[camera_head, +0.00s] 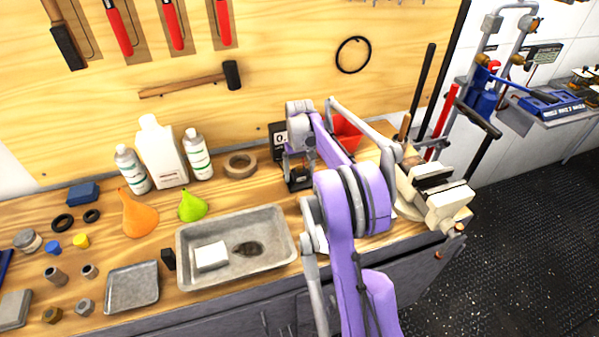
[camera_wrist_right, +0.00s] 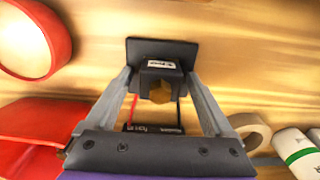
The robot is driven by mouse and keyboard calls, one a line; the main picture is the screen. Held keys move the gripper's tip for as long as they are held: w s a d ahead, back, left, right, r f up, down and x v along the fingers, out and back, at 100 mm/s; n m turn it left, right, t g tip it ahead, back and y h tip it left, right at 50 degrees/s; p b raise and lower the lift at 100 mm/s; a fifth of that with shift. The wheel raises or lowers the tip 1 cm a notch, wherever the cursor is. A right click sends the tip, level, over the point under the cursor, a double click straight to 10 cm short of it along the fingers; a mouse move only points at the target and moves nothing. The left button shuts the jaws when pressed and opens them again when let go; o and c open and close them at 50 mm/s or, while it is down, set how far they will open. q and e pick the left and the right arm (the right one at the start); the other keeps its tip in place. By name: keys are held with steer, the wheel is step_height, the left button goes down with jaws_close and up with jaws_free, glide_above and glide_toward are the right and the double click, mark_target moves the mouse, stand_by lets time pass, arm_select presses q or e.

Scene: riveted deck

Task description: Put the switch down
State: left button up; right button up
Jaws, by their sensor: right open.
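My right gripper (camera_head: 299,172) reaches down over the back of the workbench, in the middle of the head view. In the right wrist view its jaws (camera_wrist_right: 160,85) are open, one finger on each side of a small black block with a brown centre, which I take as the switch (camera_wrist_right: 160,70). A wider dark plate shows at the block's far side. In the head view the dark block (camera_head: 299,183) shows low between the fingers, partly hidden by my arm. I cannot tell whether the fingers touch it. My left gripper is not in view.
A black box with a white label (camera_head: 279,138) stands just behind my gripper. A tape roll (camera_head: 240,165) is to its left, a red container (camera_head: 346,132) to its right. A metal tray (camera_head: 185,262) lies in front. A vise (camera_head: 445,205) sits at the right end.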

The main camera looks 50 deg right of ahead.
mark_target(299, 167)
step_height(299, 167, up, 12)
steer(key=shift+r+p, duration=0.15)
steer(key=shift+p, duration=0.3)
steer(key=s+a+n+t, duration=0.1)
steer(key=s+a+n, duration=0.15)
steer(key=a, duration=0.85)
steer(key=s+a+n+t, duration=0.15)
steer(key=s+a, duration=0.25)
steer(key=a, duration=0.8)
steer(key=s+a+f+n+t, duration=0.1)
steer(key=s+a+f, duration=0.3)
steer(key=s+a, duration=0.2)
steer(key=s+a+f+t, duration=0.2)
steer(key=s+a+f, duration=0.3)
steer(key=s+a, duration=0.1)
steer(key=shift+s+n, duration=0.4)
steer(key=shift+s, duration=0.5)
steer(key=shift+d, duration=0.15)
